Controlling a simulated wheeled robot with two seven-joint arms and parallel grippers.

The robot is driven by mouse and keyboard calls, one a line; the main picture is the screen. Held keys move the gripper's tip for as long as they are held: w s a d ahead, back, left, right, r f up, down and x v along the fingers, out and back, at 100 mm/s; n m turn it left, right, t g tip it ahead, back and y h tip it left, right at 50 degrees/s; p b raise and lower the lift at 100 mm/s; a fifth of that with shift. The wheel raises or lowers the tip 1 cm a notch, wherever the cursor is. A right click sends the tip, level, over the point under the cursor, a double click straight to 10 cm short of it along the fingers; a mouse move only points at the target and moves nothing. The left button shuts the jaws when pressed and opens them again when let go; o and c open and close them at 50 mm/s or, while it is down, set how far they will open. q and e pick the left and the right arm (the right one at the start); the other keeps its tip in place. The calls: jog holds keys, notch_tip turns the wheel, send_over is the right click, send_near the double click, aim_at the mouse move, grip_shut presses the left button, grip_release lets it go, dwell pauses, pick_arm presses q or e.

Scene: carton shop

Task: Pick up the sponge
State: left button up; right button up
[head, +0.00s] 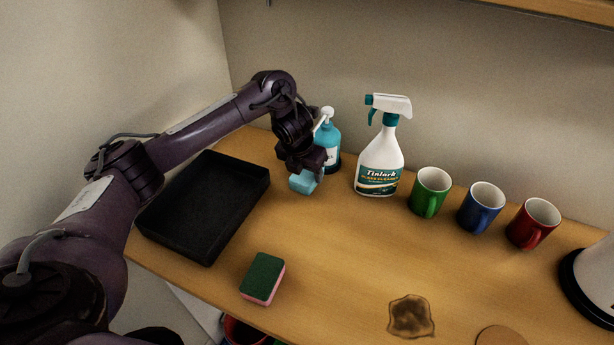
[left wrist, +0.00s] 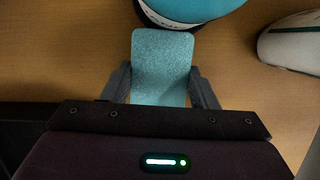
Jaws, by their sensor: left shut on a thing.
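A light blue sponge (head: 303,183) is held by my left gripper (head: 309,172) beside the soap bottle. In the left wrist view the same blue sponge (left wrist: 161,66) sits between the two dark fingers of my left gripper (left wrist: 160,88), which press on its sides. Whether it touches the table I cannot tell. A second sponge, green on top and pink below (head: 262,279), lies on the table near the front edge, apart from the gripper. My right gripper is not in view.
A black tray (head: 160,226) lies left. A teal pump bottle (head: 331,140) stands just behind the gripper, a spray bottle (head: 380,163) to its right. Green (head: 431,190), blue (head: 479,208) and red (head: 532,223) mugs stand further right. A brown stain (head: 410,316) marks the front; mid-table is clear.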

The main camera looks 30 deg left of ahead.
aim_at(305, 175)
pick_arm(q)
jog(key=shift+c, duration=0.5)
jog(key=shift+r, duration=0.2)
jog(key=shift+s+r, duration=0.35)
jog(key=shift+r, duration=0.05)
notch_tip(305, 175, up, 6)
jog(key=shift+r+p, duration=0.2)
jog(key=shift+p, duration=1.05)
jog(key=s+d, duration=0.1)
jog(key=s, duration=1.8)
jog(key=shift+s+b, duration=0.15)
jog(key=shift+b, duration=0.3)
jog(key=shift+d, duration=0.1)
